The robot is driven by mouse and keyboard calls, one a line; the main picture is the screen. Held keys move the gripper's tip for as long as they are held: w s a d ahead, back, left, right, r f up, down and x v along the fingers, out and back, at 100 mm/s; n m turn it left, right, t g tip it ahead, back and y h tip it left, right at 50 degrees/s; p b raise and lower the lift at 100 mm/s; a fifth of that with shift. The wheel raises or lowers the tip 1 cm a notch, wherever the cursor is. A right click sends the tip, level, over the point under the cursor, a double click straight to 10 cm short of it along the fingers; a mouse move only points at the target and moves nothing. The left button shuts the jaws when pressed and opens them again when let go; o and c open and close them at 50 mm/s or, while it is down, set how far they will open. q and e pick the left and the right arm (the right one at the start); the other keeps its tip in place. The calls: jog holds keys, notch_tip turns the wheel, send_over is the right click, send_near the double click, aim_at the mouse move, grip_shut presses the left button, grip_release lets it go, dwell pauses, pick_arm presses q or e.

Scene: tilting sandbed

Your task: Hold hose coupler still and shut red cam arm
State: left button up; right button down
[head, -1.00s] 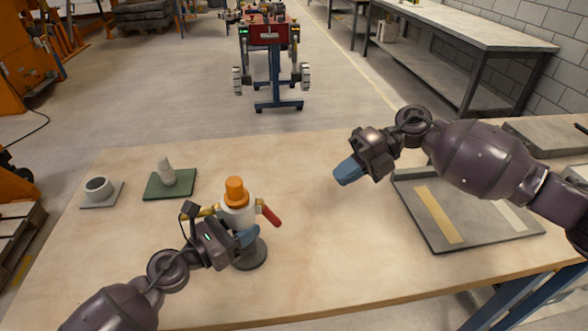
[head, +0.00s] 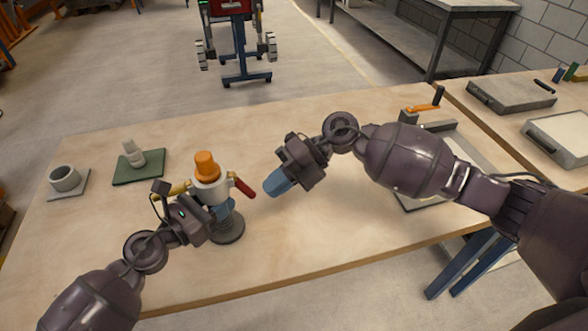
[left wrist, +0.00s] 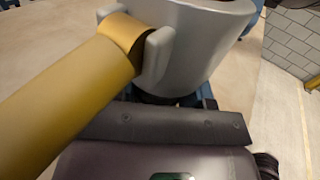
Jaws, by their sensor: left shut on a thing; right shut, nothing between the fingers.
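The hose coupler (head: 211,193) is a pale grey body with an orange plug (head: 206,165) in its top, upright on a round dark base (head: 229,229). Its red cam arm (head: 243,188) sticks out to the right, slanting down. Its yellow cam arm (head: 180,188) is on the left side; it also crosses the left wrist view (left wrist: 70,95). My left gripper (head: 221,209) is shut on the coupler's lower body, which partly hides the grip. My right gripper (head: 276,183) is shut and empty, a short gap to the right of the red arm's tip.
A grey cup on a plate (head: 65,179) and a pale fitting on a green mat (head: 138,163) stand at the left. A grey tray (head: 420,205) lies partly behind my right arm. Flat grey boxes (head: 511,94) are at the right. The table's middle is clear.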

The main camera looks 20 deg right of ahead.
aim_at(251, 192)
jog(key=shift+w+a+f, duration=0.3)
jog(key=shift+w+a, duration=0.2)
jog(key=shift+a, duration=0.1)
jog(key=shift+w+a+f, duration=0.3)
jog(key=shift+w+a, duration=0.2)
jog(key=shift+a, duration=0.1)
pick_arm(q)
jog(key=shift+r, duration=0.1)
pick_arm(e)
jog(key=shift+w+a+f, duration=0.2)
jog(key=shift+a+f, duration=0.4)
pick_arm(q)
jog(key=shift+d, duration=0.15)
jog(key=shift+s, duration=0.1)
pick_arm(e)
jog(key=shift+a+f, duration=0.1)
